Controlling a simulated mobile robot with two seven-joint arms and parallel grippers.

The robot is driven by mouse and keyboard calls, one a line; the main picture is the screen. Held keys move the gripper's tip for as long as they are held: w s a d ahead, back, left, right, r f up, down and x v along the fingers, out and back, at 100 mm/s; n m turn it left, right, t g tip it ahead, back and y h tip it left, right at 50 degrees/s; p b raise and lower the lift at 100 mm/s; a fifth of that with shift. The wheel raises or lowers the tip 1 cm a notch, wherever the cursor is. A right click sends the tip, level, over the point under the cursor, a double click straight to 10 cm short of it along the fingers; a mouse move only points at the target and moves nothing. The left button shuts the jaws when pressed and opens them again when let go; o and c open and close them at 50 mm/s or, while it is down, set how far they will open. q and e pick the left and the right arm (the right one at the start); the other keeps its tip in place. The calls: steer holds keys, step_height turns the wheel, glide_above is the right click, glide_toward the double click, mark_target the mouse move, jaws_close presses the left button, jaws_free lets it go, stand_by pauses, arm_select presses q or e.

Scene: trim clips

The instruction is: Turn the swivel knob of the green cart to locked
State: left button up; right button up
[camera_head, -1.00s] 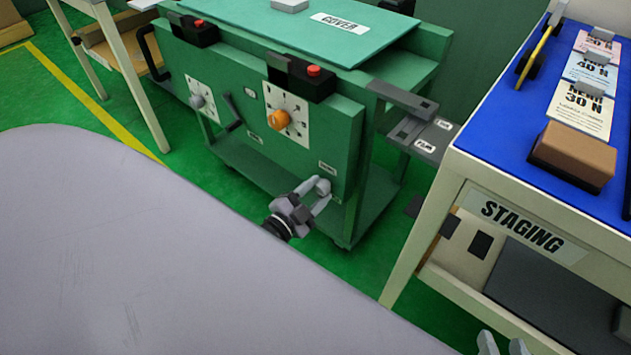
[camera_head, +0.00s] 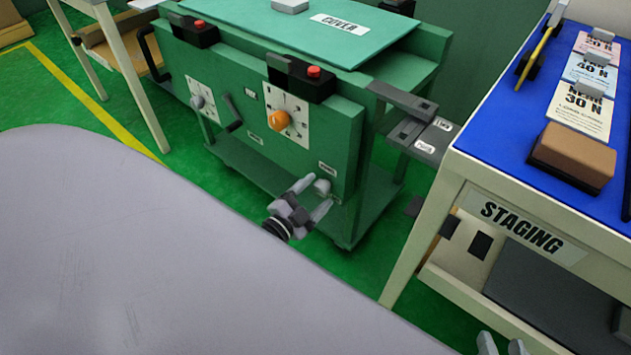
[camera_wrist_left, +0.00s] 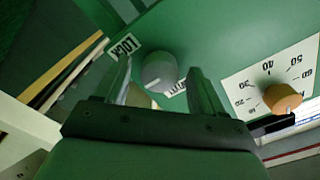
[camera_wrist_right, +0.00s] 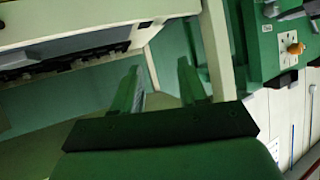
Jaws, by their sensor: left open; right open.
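The green cart (camera_head: 205,68) stands in the middle of the head view. Its grey swivel knob (camera_head: 322,186) is low on the right of the front panel, and it also shows in the left wrist view (camera_wrist_left: 159,70). A pale line marks the knob's face; I cannot tell which label it points to. A LOCK label (camera_wrist_left: 124,46) lies to its upper left there; another label is partly hidden by a finger. My left gripper (camera_head: 311,194) is open, its fingers to either side of the knob, visibly apart from it. My right gripper (camera_head: 502,344) is open and empty at the bottom right.
An orange dial knob (camera_head: 278,119) and a smaller grey dial knob (camera_head: 197,101) are on the same panel. A crank handle sits between them. The blue-topped staging table (camera_head: 480,130) stands to the right, with a brown block (camera_head: 572,153) on it. Green floor lies between.

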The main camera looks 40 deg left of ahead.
arm_select(q)
steer(key=s+p, duration=0.1)
steer(key=s, duration=0.5)
steer(key=shift+s+a, duration=0.25)
steer(key=shift+s, duration=0.1)
arm_select(e)
steer(key=shift+s+d+h, duration=0.25)
steer(key=shift+d+h, duration=0.05)
steer(key=shift+d, duration=0.3)
steer(key=shift+d+r, duration=0.1)
steer(key=shift+r, duration=0.05)
